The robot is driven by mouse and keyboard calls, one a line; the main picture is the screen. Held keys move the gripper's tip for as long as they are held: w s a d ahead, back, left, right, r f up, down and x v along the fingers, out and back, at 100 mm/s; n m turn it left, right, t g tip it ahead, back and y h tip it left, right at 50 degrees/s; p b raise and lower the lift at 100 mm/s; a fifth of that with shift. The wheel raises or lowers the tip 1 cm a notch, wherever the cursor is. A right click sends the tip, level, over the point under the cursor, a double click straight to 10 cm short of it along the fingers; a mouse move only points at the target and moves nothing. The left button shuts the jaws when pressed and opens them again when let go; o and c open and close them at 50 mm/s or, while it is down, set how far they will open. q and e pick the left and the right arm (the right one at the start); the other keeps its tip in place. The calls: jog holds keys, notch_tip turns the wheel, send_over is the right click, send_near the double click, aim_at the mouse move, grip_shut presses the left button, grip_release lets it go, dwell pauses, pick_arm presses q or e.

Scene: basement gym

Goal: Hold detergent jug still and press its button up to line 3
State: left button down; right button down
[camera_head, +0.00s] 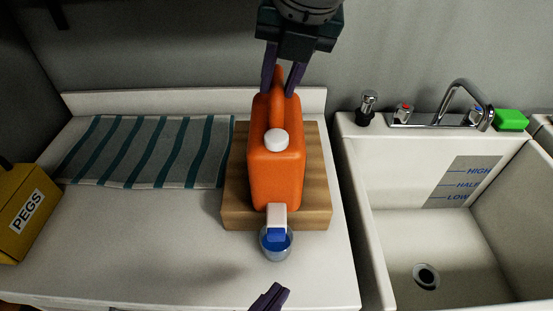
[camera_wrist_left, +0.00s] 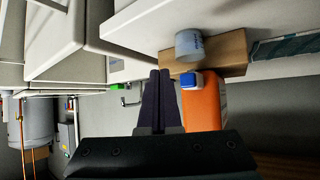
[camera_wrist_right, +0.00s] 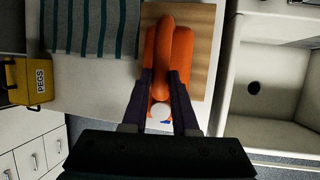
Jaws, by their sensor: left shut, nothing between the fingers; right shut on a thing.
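The orange detergent jug (camera_head: 277,177) with a white cap stands upright on a wooden board (camera_head: 318,190). A white spout with a blue button (camera_head: 277,234) faces the front; the button also shows in the left wrist view (camera_wrist_left: 189,81). A clear cup (camera_head: 276,252) with a blue bottom or content sits below the spout; its lines are too small to read. My right gripper (camera_head: 283,84) comes from above and is shut on the jug's handle (camera_wrist_right: 167,85). My left gripper (camera_head: 270,296) is shut and empty in front of the cup, apart from the button.
A striped towel (camera_head: 150,150) lies left of the board. A yellow PEGS box (camera_head: 22,215) stands at the far left. A sink (camera_head: 430,240) with a faucet (camera_head: 465,100) and a green sponge (camera_head: 510,120) is at the right. The front left counter is clear.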

aim_at(276, 235)
dwell(0.8)
pick_arm(q)
jog(key=s, duration=0.4)
jog(key=shift+f, duration=0.1)
jog(key=shift+w, duration=0.1)
jog(key=w, duration=0.8)
jog(key=shift+w, duration=0.4)
jog(key=shift+w, duration=0.1)
dwell(1.7)
jog(key=shift+w, duration=0.3)
